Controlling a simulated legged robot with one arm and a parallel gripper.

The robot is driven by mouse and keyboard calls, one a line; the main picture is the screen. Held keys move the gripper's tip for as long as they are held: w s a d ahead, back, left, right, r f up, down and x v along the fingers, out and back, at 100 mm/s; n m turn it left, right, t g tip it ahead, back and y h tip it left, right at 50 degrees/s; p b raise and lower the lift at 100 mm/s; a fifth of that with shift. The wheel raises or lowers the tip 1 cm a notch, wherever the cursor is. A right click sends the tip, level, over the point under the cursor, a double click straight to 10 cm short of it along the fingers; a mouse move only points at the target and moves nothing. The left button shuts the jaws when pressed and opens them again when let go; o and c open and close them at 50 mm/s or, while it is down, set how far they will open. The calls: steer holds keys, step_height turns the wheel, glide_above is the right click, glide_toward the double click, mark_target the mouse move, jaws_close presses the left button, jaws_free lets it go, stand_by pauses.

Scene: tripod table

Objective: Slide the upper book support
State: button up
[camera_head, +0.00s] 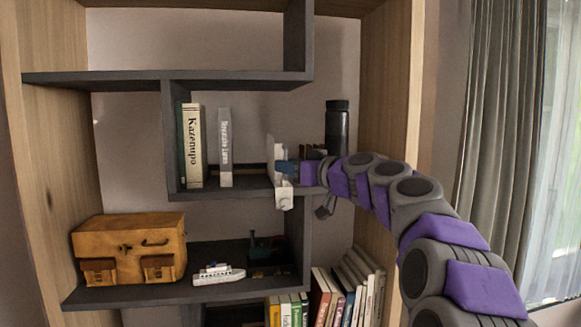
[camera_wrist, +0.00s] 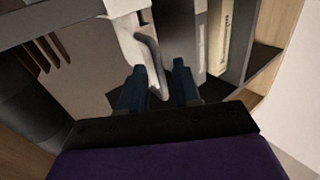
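The upper book support (camera_head: 283,190) is a white upright piece on the upper shelf, to the right of two standing books with a gap between. In the wrist view the white support (camera_wrist: 127,30) has a grey curved part (camera_wrist: 150,58) hanging toward me. My gripper (camera_head: 283,167) is at the support in the head view, reaching in from the right.
A thick book (camera_head: 192,145) and a thin grey book (camera_head: 225,147) stand on the upper shelf (camera_head: 225,191). A black bottle (camera_head: 337,125) stands behind my arm. Below are a brown case (camera_head: 130,247), a toy boat (camera_head: 218,274) and a lower row of books (camera_head: 335,297).

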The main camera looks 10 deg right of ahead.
jaws_close()
stand_by(1.2)
